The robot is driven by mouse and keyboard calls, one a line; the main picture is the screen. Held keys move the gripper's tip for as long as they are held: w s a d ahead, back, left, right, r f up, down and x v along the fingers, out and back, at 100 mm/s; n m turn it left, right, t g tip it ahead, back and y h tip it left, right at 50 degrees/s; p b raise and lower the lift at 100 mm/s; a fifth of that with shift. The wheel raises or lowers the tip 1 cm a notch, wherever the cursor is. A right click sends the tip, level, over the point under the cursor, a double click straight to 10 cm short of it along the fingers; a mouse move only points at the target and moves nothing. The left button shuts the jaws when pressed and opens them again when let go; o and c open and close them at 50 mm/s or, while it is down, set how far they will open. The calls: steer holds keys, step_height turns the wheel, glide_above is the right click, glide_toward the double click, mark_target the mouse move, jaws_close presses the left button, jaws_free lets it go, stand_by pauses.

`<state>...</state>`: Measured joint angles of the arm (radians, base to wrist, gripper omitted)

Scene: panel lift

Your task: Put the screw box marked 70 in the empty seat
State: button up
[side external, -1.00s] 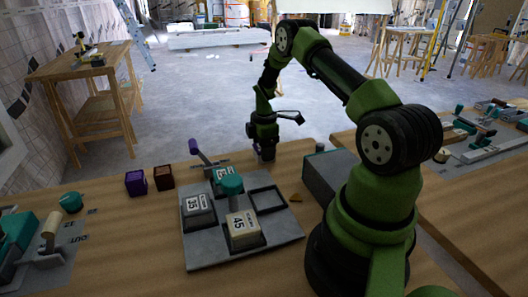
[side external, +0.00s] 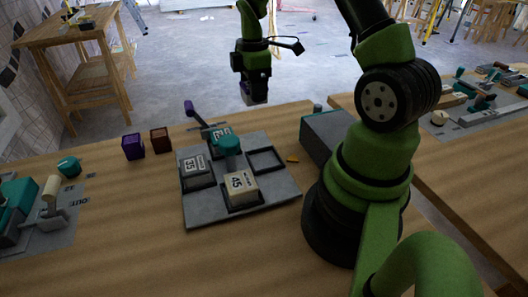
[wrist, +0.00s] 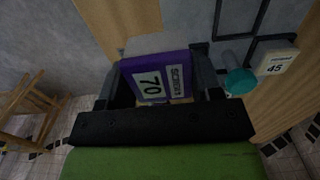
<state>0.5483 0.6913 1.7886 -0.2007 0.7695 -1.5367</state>
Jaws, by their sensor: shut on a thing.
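My gripper (side external: 254,92) is raised above the far edge of the table, behind the grey seat plate (side external: 262,208). In the wrist view my gripper (wrist: 165,88) is shut on a purple screw box (wrist: 152,80) with a white label reading 70. The box is clear of the table. The empty seat (side external: 284,163), a dark square frame, is at the plate's back right. Screw boxes marked 35 (side external: 196,172) and 45 (side external: 241,186) sit in other seats. Another labelled box (side external: 219,134) is at the back, partly hidden by a teal knob (side external: 229,145).
A purple-tipped lever (side external: 195,113) stands behind the plate. A purple block (side external: 133,147) and a brown block (side external: 160,141) stand to the left. A grey case (side external: 328,137) is to the right, with a small orange piece (side external: 292,159) near the plate.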

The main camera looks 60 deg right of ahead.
steer(key=s+a+r, duration=0.1)
steer(key=s+a, duration=0.5)
steer(key=a, duration=0.3)
glide_above(264, 162)
step_height(264, 162, down, 5)
steer(key=shift+s+f, duration=0.1)
steer(key=shift+f, duration=2.35)
steer(key=o, duration=1.1)
steer(key=shift+f, duration=0.15)
